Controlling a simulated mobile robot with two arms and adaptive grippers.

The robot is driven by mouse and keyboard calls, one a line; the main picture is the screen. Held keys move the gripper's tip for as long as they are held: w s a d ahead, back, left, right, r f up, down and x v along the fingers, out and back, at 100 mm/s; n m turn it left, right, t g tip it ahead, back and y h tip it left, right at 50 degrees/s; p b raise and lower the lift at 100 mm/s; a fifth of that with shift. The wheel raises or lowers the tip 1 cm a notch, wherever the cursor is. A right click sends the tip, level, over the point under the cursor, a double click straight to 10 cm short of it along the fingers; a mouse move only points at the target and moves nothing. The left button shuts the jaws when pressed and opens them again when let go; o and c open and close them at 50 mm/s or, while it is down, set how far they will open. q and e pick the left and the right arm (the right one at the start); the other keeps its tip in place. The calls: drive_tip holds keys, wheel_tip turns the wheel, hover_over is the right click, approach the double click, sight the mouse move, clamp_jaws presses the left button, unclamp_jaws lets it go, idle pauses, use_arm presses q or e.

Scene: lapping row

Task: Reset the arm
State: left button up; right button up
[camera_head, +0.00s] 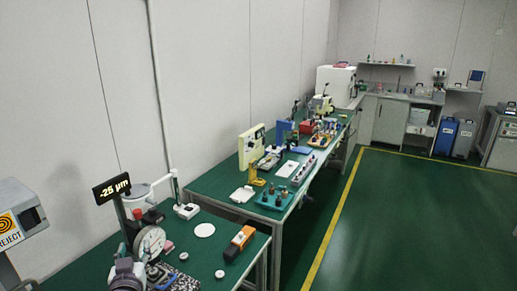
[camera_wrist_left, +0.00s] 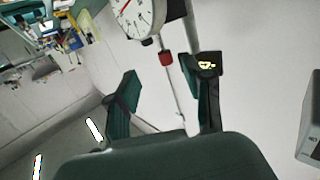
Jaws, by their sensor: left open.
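My left gripper is low at the left in the head view (camera_head: 126,268), a dark shape by the dial gauge (camera_head: 150,240). In the left wrist view the two dark green fingers of my left gripper (camera_wrist_left: 160,70) stand apart with nothing between them. The dial gauge (camera_wrist_left: 135,15), with its white face, shows beyond the fingers at the top of that view, with a red part (camera_wrist_left: 166,58) beside it. My right gripper is in neither view.
An orange and black block (camera_head: 240,241) and a white disc (camera_head: 204,230) lie on the near green bench. A REJECT box (camera_head: 18,218) is at far left. Green floor is clear at right.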

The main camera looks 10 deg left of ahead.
use_arm(q)
drive_tip(key=s+d+f+m+g+h, duration=0.25)
drive_tip(key=s+d+f+g, duration=0.35)
drive_tip(key=s+f, duration=0.55)
drive_tip(key=s+d+f+m+g+h, duration=0.25)
drive_tip(key=s+d, duration=0.35)
drive_tip(key=s, duration=0.4)
drive_tip(key=s+d+f+m+g+h, duration=0.15)
drive_tip(key=s+d+g, duration=0.3)
drive_tip(key=s, duration=0.55)
wheel_tip(320, 180, down, 28)
drive_tip(key=s, duration=0.1)
drive_tip(key=s+a+f+g, duration=0.1)
drive_tip(key=s+a+f, duration=0.1)
drive_tip(key=s+f, duration=1.3)
drive_tip(key=shift+s+a+g, duration=0.3)
drive_tip(key=shift+s, duration=0.45)
